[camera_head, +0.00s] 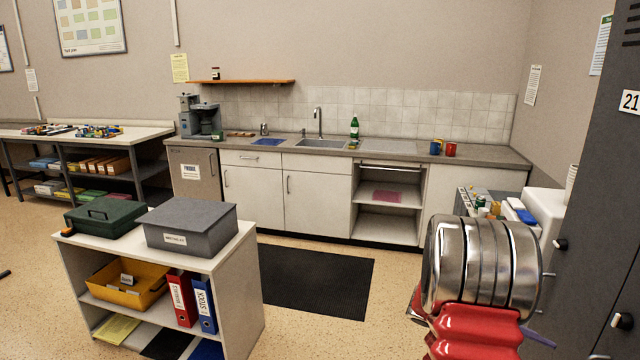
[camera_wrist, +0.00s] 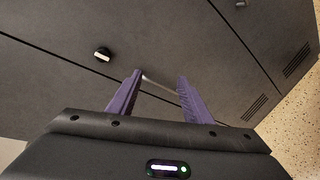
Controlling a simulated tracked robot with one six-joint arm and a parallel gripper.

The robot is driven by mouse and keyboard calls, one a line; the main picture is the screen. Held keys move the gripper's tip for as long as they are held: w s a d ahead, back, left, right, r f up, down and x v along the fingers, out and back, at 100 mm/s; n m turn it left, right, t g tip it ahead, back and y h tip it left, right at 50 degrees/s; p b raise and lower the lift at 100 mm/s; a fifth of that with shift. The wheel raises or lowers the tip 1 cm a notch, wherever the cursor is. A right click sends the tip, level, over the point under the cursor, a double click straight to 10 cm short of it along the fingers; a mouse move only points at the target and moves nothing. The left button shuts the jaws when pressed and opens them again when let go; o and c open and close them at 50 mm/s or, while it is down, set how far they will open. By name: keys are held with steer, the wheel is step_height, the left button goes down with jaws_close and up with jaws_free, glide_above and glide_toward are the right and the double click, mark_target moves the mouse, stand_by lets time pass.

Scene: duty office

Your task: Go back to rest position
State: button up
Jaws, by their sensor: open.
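My gripper (camera_wrist: 160,80) shows in the wrist view with its two purple fingers apart and nothing between them. Behind the fingers is the dark grey face of a locker (camera_wrist: 50,70) with a black knob (camera_wrist: 102,54). I cannot tell how far the fingertips are from the locker. In the head view my red and silver arm stands at the lower right, in front of the lockers (camera_head: 590,230). The arm hides most of the gripper there; only a bit of purple finger (camera_head: 537,337) shows beside the arm.
A low shelf unit (camera_head: 245,265) with a green case (camera_head: 105,217) and a grey box (camera_head: 190,227) stands at front left. A kitchen counter (camera_head: 400,152) runs along the back wall. A black mat (camera_head: 315,280) lies on open floor between them. A white appliance (camera_head: 545,208) stands near my arm.

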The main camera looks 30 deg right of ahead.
steer(key=w+a+t+y, duration=0.2)
steer(key=w+a+t, duration=0.1)
steer(key=a, duration=0.7)
steer(key=w+a+n+t+y, duration=0.1)
steer(key=w+a+t+y, duration=0.15)
steer(key=a, duration=0.65)
steer(key=w+a+t+y, duration=0.2)
steer(key=a+t, duration=0.2)
steer(key=a, duration=0.6)
steer(key=a+r+n+t+y, duration=0.1)
steer(key=a+r+t, duration=0.1)
steer(key=a, duration=0.5)
steer(key=a+r+n+t+y, duration=0.1)
steer(key=a+r+t, duration=0.1)
steer(key=a+r, duration=0.2)
steer(key=w+a+r+n+t+y, duration=0.1)
steer(key=a+r+t, duration=0.2)
steer(key=a, duration=0.7)
steer(key=shift+r, duration=0.6)
steer(key=shift+c, duration=0.6)
steer(key=shift+c, duration=0.8)
steer(key=shift+d, duration=0.15)
steer(key=shift+c, duration=0.4)
